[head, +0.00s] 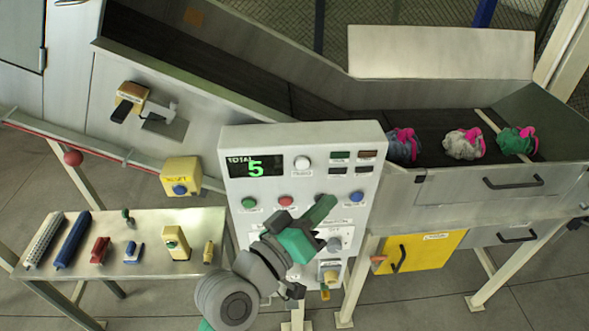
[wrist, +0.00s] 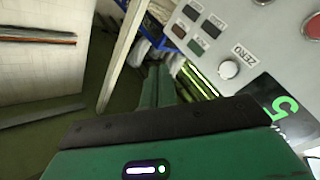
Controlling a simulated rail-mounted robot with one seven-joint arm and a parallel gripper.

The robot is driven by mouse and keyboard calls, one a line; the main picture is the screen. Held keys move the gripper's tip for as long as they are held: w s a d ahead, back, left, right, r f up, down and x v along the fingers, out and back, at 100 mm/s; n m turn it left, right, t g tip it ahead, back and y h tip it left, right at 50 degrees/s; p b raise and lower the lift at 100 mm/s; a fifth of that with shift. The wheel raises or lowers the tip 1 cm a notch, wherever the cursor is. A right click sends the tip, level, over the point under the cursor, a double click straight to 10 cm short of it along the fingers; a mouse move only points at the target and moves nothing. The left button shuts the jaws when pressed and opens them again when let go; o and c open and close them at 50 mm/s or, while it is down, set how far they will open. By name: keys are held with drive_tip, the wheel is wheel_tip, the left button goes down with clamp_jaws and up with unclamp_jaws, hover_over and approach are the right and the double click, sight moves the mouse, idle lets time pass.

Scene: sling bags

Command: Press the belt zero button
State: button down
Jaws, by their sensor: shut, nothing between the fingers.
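The control panel (head: 370,135) is a light box with a display (head: 255,166) reading "TOTAL 5" in green. The zero button is a round white button (head: 303,163) right of the display. In the wrist view the white button (wrist: 229,69) shows with the label "ZERO" beside it. My gripper (head: 326,203) has green fingers and is shut and empty. In the head view it is in front of the panel, below and right of the white button. In the wrist view its fingers (wrist: 159,82) are left of the button, apart from it.
Green (head: 249,203), red (head: 286,201) and blue (head: 356,197) buttons sit lower on the panel. Several small dark keys (head: 340,155) are right of the white button. Sling bags (head: 463,144) lie on the belt behind. A side table (head: 150,265) with tools stands left.

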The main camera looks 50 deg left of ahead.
sight(302, 165)
drive_tip(key=shift+n, duration=0.7)
drive_tip(key=a+f, duration=0.1)
drive_tip(key=s+a+f, duration=0.1)
drive_tip(key=a+f, duration=0.1)
drive_tip(key=shift+s, duration=0.3)
drive_tip(key=shift+w+a+b, duration=0.55)
drive_tip(key=shift+w+a, duration=0.35)
drive_tip(key=shift+a, duration=0.25)
drive_tip(key=shift+w+a+b, duration=0.55)
drive_tip(key=shift+w+a, duration=0.4)
drive_tip(key=shift+a, duration=0.15)
drive_tip(key=shift+w+a+b, duration=0.55)
drive_tip(key=shift+w+a, duration=0.35)
drive_tip(key=shift+a, duration=0.25)
drive_tip(key=shift+w+a, duration=0.25)
drive_tip(key=shift+a, duration=0.1)
